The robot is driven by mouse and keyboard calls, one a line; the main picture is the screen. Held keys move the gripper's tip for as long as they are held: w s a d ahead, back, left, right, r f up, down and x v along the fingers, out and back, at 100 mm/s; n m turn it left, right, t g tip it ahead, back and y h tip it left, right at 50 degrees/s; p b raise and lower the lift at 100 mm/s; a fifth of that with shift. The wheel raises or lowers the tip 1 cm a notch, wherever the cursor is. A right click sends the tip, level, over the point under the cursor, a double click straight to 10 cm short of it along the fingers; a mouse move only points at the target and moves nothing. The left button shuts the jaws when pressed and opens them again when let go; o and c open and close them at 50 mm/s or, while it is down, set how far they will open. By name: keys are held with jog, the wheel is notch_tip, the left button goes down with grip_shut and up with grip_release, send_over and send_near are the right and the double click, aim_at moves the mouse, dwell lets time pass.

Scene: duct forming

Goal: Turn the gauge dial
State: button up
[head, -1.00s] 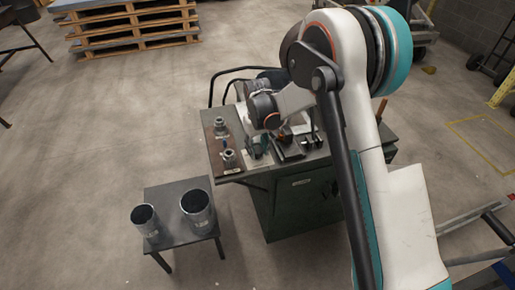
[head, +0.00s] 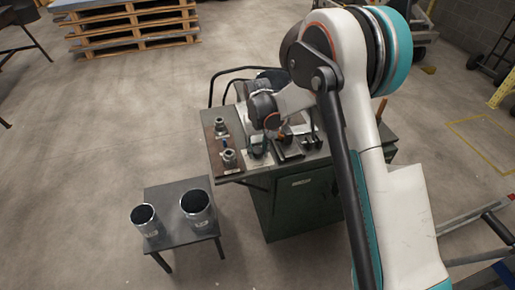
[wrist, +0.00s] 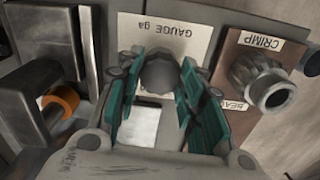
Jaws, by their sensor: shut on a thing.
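The gauge dial (wrist: 159,72) is a dark round knob below a plate labelled "GAUGE ga" (wrist: 165,32), which reads upside down in the wrist view. My gripper (wrist: 158,92) has its teal fingers on either side of the dial and is shut on it. In the head view my gripper (head: 259,148) is small at the bench top, and the dial is too small or hidden to make out there.
A metal crimp fitting (wrist: 268,85) on a brown board labelled "CRIMP" stands close to the right of the gripper in the wrist view. An orange-ringed roller (wrist: 62,102) is at the left. Two metal duct cylinders (head: 197,205) stand on a low table (head: 180,236).

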aim_at(257, 150)
jog(key=o, duration=1.1)
notch_tip(257, 150, up, 12)
